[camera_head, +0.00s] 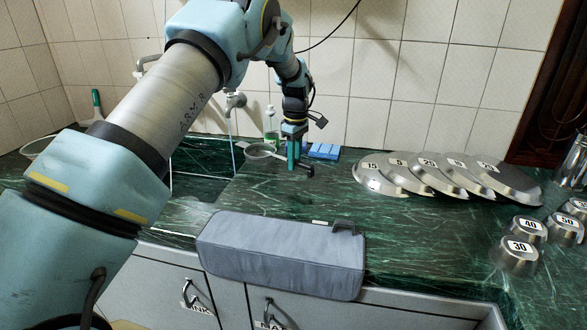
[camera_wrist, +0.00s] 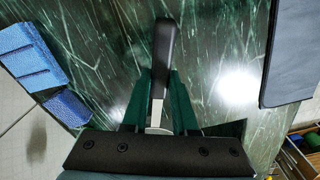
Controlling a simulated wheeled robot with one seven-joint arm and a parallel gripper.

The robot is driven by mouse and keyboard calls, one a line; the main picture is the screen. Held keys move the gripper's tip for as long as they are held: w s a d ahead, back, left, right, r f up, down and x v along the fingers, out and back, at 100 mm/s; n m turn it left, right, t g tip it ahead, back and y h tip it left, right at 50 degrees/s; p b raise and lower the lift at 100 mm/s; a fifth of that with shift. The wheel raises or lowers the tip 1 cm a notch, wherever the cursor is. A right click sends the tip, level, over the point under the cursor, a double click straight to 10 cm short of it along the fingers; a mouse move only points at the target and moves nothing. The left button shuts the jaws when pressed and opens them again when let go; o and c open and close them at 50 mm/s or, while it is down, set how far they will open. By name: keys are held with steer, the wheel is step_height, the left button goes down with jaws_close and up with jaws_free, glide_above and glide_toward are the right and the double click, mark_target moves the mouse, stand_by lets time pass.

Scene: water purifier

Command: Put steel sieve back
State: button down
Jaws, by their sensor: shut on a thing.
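The steel sieve (camera_head: 259,150) shows in the head view as a small round grey bowl near the sink's right edge. Its dark handle runs past my gripper (camera_head: 293,160) toward the right. In the wrist view, the black handle (camera_wrist: 167,55) and its steel shank lie between the green fingers of my gripper (camera_wrist: 158,90), which is shut on it. The bowl is out of sight in the wrist view, behind the gripper body. I cannot tell whether the sieve touches the counter.
Blue sponges (camera_head: 323,151) lie just right of the gripper. The sink (camera_head: 200,160) and tap (camera_head: 235,101) are left, with a bottle (camera_head: 271,124) behind. A grey padded roll (camera_head: 280,255) lies along the front edge. Numbered lids (camera_head: 425,172) and metal cups (camera_head: 515,257) fill the right.

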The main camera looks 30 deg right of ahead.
steer(key=shift+f+p, duration=0.5)
steer(key=shift+f, duration=1.55)
steer(key=c, duration=0.7)
jaws_free()
step_height(320, 180, up, 11)
steer(key=b, duration=0.3)
steer(key=shift+s, duration=0.1)
steer(key=shift+r, duration=0.55)
steer(key=shift+a, duration=0.1)
